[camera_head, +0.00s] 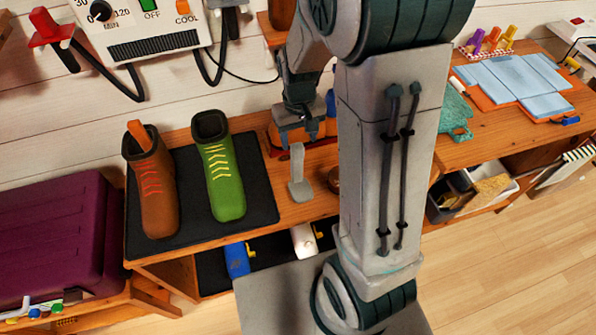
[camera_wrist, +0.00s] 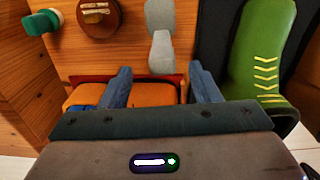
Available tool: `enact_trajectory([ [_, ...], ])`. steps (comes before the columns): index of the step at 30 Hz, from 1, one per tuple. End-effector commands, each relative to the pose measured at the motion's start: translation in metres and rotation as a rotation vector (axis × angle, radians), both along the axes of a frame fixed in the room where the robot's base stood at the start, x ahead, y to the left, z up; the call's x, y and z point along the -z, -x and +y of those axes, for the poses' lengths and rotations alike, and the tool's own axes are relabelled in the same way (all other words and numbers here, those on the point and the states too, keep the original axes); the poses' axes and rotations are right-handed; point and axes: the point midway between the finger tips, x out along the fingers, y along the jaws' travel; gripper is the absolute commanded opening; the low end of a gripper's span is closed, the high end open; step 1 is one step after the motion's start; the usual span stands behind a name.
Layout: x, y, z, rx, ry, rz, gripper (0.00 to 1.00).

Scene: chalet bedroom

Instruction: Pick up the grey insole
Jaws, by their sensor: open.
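The grey insole (camera_head: 299,188) is on the wooden bench top, right of the black mat. In the wrist view the insole (camera_wrist: 160,42) runs up and away from the space between the fingertips. Its near end is close to the red-edged orange object. I cannot tell whether it lies flat or leans on that object. My gripper (camera_head: 298,132) is above the orange object, at the insole's rear end in the head view. The wrist view shows my gripper (camera_wrist: 160,75) open, with blue fingers on either side and nothing clamped. My arm hides part of the bench.
The orange object (camera_wrist: 125,95) with a red edge lies under the fingers. A green boot (camera_head: 222,180) and brown boot (camera_head: 156,190) stand on the black mat (camera_head: 190,225). A round brown object (camera_wrist: 98,20) and green object (camera_wrist: 42,22) are near the insole.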

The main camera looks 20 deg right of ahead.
Motion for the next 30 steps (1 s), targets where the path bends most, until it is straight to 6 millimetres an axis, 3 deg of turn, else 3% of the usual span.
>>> enact_trajectory([
  [18,0.066,0.002,0.003,0.002,0.000,0.001,0.56],
  [28,0.072,0.002,0.003,0.001,0.000,-0.001,0.56],
  [30,0.072,0.002,0.003,0.001,0.000,-0.001,0.37],
])
